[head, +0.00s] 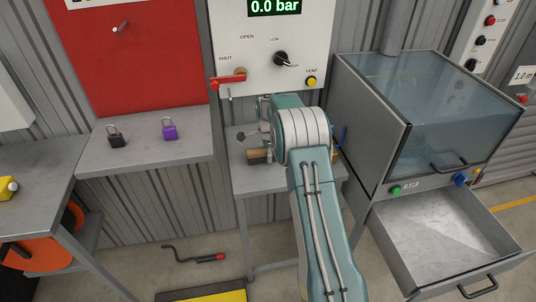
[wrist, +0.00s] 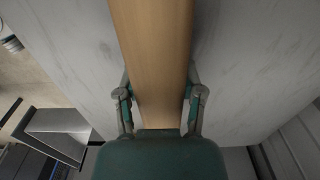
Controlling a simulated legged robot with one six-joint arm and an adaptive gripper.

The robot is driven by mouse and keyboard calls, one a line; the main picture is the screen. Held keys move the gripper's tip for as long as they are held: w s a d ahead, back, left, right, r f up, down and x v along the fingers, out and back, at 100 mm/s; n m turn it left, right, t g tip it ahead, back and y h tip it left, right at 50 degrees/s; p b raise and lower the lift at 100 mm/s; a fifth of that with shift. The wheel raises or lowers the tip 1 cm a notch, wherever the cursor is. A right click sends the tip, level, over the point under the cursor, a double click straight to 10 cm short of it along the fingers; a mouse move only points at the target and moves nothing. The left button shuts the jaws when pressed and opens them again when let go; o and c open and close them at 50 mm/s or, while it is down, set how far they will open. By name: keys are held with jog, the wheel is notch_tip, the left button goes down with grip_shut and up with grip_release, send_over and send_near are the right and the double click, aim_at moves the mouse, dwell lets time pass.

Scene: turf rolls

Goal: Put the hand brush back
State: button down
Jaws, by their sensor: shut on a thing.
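The hand brush, with a pale wooden body, fills the middle of the wrist view (wrist: 155,50). My gripper (wrist: 160,95) is shut on it, one finger on each side of the wood. In the head view, a small wooden block with a darker underside, seemingly the brush (head: 259,156), shows at the small grey table left of my arm. My gripper is mostly hidden behind my arm there. I cannot tell whether the brush touches the table.
Behind stands a white panel (head: 235,45) with a red lever and knobs. A clear-topped cabinet (head: 430,100) with an open, empty drawer (head: 440,235) is at right. Two padlocks sit on the left shelf (head: 190,148). A crank (head: 190,256) lies on the floor.

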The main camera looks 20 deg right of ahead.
jog(key=shift+a, duration=0.1)
jog(key=shift+c, duration=1)
grip_release()
jog(key=shift+a, duration=0.15)
